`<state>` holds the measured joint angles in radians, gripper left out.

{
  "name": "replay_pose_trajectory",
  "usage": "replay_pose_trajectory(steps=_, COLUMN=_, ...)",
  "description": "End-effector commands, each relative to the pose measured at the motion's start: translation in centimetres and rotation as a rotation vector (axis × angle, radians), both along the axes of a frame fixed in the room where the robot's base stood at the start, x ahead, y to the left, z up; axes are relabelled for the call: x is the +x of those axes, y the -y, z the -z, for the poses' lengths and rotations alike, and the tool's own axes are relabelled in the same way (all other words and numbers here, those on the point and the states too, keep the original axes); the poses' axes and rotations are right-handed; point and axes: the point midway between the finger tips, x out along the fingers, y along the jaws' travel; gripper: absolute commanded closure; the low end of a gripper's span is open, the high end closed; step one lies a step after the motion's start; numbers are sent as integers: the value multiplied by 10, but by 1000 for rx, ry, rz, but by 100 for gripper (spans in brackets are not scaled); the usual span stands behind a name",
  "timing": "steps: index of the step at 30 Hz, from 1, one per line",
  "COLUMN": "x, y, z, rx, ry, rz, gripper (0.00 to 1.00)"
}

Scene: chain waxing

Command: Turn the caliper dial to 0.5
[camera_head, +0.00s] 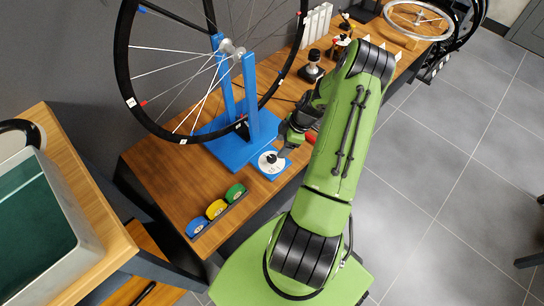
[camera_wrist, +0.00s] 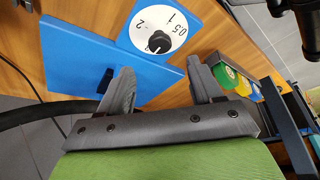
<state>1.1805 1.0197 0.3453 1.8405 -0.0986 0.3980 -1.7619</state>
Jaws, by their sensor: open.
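The caliper dial (camera_head: 271,161) is a round white disc with a black knob, on the front corner of a blue stand base (camera_head: 235,150). In the wrist view the dial (camera_wrist: 172,27) lies beyond my fingertips and carries the printed marks 0.5, 1 and 2. Its black knob (camera_wrist: 159,42) is at the centre; I cannot tell for sure which mark it points to. My gripper (camera_wrist: 160,78) is open, and nothing shows between its fingers. In the head view my gripper (camera_head: 284,148) is close beside the dial, partly hidden by my arm.
A bicycle wheel (camera_head: 128,80) stands in the blue stand above the base. Blue, yellow and green round items (camera_head: 216,208) sit in a holder at the bench's front. A black-handled tool (camera_head: 312,70) and white blocks (camera_head: 317,25) are farther back. Bare bench wood (camera_head: 165,180) lies left.

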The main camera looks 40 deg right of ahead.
Motion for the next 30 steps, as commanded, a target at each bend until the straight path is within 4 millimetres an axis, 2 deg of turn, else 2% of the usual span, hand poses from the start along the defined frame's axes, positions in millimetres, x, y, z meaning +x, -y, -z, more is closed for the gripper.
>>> replay_pose_trajectory(steps=1, x=3, y=-5, z=16, rx=4, ry=-2, rz=-1, gripper=35)
replay_pose_trajectory(steps=3, x=8, y=-9, z=32, rx=4, ry=-1, rz=0, gripper=35)
replay_pose_trajectory(steps=9, x=18, y=-19, z=66, rx=1, ry=-1, rz=1, gripper=35)
replay_pose_trajectory(steps=13, x=21, y=-22, z=73, rx=0, ry=-1, rz=1, gripper=35)
replay_pose_trajectory(steps=20, x=21, y=-22, z=74, rx=-1, ry=0, rz=1, gripper=35)
replay_pose_trajectory(steps=30, x=21, y=-22, z=73, rx=0, ry=-1, rz=1, gripper=86)
